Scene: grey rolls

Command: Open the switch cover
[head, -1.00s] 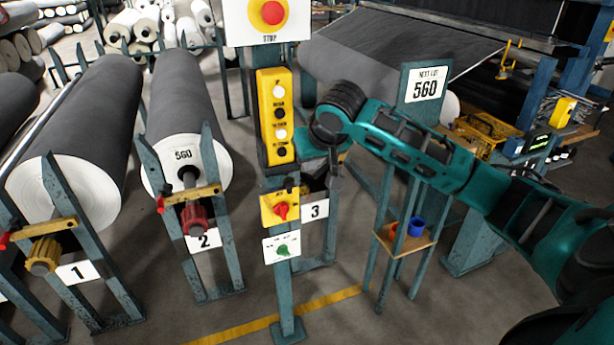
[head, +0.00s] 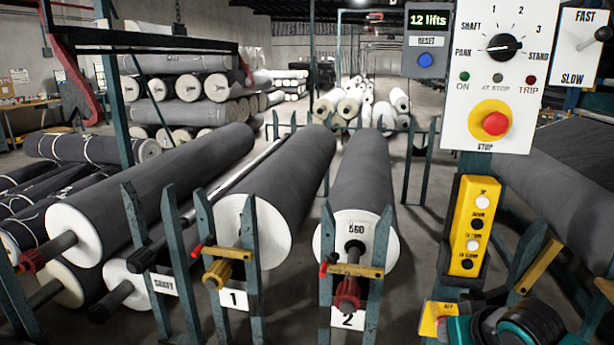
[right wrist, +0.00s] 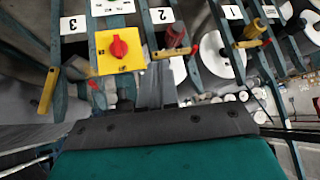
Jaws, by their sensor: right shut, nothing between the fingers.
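A yellow switch box with a red rotary knob (right wrist: 120,48) shows in the right wrist view, which is upside down. In the head view only part of this yellow box (head: 435,318) shows at the bottom edge, beside my teal right arm. I cannot make out clearly whether a cover lies over the knob. My right gripper (right wrist: 150,90) is shut and empty, just in front of the box in the right wrist view. I cannot tell whether it touches the box. The right gripper's fingers are hidden in the head view. My left gripper is in no view.
Above the box hang a yellow push-button pendant (head: 468,228) and a white panel with a dial (head: 520,85) and a red stop button (head: 495,123). Grey rolls on stands fill the left and middle, including roll 2 (head: 362,185). Stand posts are close to the box.

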